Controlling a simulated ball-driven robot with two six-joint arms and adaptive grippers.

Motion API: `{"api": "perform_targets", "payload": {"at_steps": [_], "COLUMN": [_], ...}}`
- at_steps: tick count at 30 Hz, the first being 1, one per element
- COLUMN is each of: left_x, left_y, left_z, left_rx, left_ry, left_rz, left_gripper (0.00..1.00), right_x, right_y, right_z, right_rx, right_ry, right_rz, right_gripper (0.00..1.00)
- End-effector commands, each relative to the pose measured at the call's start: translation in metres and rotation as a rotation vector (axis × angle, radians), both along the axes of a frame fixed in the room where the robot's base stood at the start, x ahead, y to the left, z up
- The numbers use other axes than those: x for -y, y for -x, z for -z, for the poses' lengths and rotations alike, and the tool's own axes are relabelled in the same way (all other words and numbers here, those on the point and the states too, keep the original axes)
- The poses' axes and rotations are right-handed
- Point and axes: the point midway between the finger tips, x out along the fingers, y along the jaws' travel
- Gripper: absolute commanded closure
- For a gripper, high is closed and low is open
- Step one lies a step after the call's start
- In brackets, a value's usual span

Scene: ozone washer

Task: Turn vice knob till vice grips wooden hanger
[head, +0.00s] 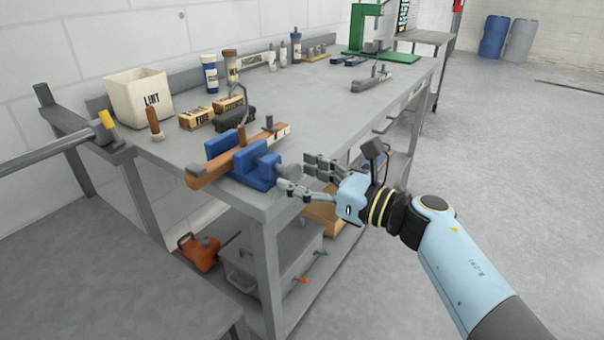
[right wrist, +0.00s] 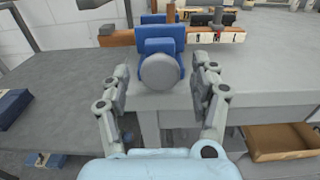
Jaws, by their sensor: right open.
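The blue vice (head: 255,168) sits at the near corner of the grey workbench. Its round grey knob (right wrist: 160,72) faces my right wrist camera. The wooden hanger (head: 208,174), a long brown bar, passes between the blue jaws; whether both jaws touch it I cannot tell. It also shows behind the front jaw in the right wrist view (right wrist: 116,40). My right gripper (head: 296,173) is open, its fingers on either side of the knob with visible space in the wrist view. My left gripper is not in view.
On the workbench (head: 300,105) stand a lint bin (head: 139,97), small boxes (head: 197,118), bottles (head: 209,73) and a green press (head: 364,28). A lower shelf holds a grey bin (head: 262,262) and an orange tool (head: 200,251).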

Motion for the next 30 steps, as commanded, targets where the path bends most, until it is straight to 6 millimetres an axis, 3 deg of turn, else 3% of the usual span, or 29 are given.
{"api": "perform_targets", "payload": {"at_steps": [9,21,30], "left_x": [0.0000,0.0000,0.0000], "left_y": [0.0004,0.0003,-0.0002], "left_z": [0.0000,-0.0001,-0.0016], "left_rx": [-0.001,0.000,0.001], "left_ry": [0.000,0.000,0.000], "left_rz": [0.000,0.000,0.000], "left_gripper": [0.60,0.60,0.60], "right_x": [-0.0028,-0.0024,-0.0023], "right_y": [-0.0021,-0.0019,-0.0020], "right_z": [-0.0002,-0.0001,-0.0004], "right_rx": [0.000,0.000,-0.034], "right_ry": [0.000,0.000,-0.025], "right_rz": [0.000,0.000,0.000], "right_gripper": [0.37,0.90,0.91]}}
